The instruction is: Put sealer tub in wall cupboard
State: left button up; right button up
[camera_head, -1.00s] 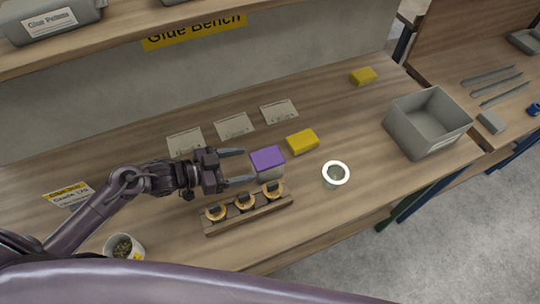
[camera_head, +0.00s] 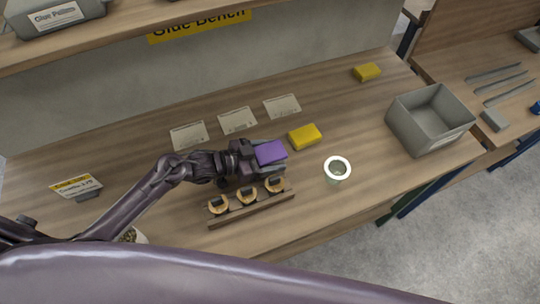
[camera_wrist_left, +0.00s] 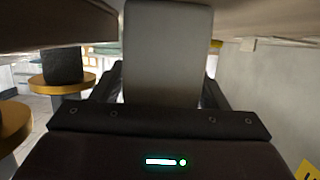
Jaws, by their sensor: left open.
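The sealer tub, taken to be the small grey block-shaped tub with a purple top (camera_head: 271,152), stands on the bench in the head view. My left gripper (camera_head: 277,157) reaches around it from the left, its open fingers on either side. In the left wrist view the tub's plain grey side (camera_wrist_left: 167,50) stands between the fingers. Whether the fingers touch it I cannot tell. A wall cupboard is not recognisable in these views. My right gripper is not in view.
A wooden rack (camera_head: 252,208) with three gold-and-black pieces sits close in front of the tub. A yellow block (camera_head: 305,137), a white-rimmed cup (camera_head: 337,169) and a grey bin (camera_head: 430,120) stand to the right. A shelf (camera_head: 130,40) overhangs the back.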

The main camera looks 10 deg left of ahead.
pick_arm(q)
jog(key=c, duration=0.8)
jog(key=shift+c, duration=0.9)
jog(key=shift+r, duration=0.1)
